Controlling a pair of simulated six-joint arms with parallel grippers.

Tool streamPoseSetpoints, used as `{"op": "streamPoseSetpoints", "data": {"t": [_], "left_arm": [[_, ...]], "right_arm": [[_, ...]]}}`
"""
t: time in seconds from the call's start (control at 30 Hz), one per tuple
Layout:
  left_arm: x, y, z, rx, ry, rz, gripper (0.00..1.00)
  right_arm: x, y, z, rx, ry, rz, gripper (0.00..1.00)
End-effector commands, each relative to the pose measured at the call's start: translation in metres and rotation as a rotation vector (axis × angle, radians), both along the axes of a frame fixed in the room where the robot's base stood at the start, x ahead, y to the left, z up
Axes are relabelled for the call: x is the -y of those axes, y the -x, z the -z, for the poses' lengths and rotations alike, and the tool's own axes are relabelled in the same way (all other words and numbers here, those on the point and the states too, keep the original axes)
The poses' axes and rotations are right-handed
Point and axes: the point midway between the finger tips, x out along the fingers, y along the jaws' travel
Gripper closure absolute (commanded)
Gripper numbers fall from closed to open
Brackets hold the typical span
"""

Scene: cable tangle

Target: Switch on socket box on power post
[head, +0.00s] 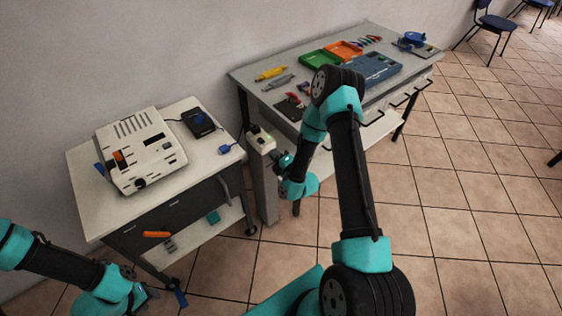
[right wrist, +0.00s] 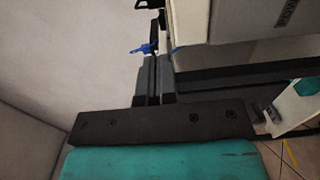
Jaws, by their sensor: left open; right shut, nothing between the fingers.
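The power post (head: 264,192) is a pale upright column between the two tables in the head view. The white socket box (head: 261,141) sits on its top, with a small greenish spot on it. In the right wrist view the pale post (right wrist: 285,18) with partial dark lettering fills the upper right. My right gripper (head: 279,157) is beside the box, on its right side; contact cannot be told. In the right wrist view its two fingers (right wrist: 158,78) are together and empty. My left gripper (head: 155,292) is open, low at the left, far from the post.
A white device (head: 140,150), a black box (head: 199,122) and a blue plug (head: 225,149) lie on the left table (head: 205,158). The right workbench (head: 248,78) carries tools and green and orange trays.

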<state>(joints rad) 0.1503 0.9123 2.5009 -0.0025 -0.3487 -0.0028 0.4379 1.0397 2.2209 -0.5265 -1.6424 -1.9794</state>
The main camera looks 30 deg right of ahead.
Motion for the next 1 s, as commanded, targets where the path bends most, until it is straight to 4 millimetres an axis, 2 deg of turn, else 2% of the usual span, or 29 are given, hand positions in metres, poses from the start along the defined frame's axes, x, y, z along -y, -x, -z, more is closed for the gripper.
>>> {"op": "streamPoseSetpoints", "data": {"t": [0.2,0.4,0.57,0.87,1.0], "left_arm": [[0.0,0.0,0.0,0.0,0.0,0.0,0.57],[0.0,0.0,0.0,0.0,0.0,0.0,0.57],[0.0,0.0,0.0,0.0,0.0,0.0,0.57],[0.0,0.0,0.0,0.0,0.0,0.0,0.57],[0.0,0.0,0.0,0.0,0.0,0.0,0.57]], "right_arm": [[-0.004,-0.038,-0.001,0.003,0.001,0.0,1.0],[-0.006,-0.06,0.0,0.0,0.0,0.0,1.0],[-0.006,-0.066,0.0,0.0,-0.001,0.0,1.0],[-0.006,-0.066,0.0,-0.001,-0.001,0.001,1.0],[0.006,-0.061,-0.001,-0.017,0.002,0.019,1.0]]}}
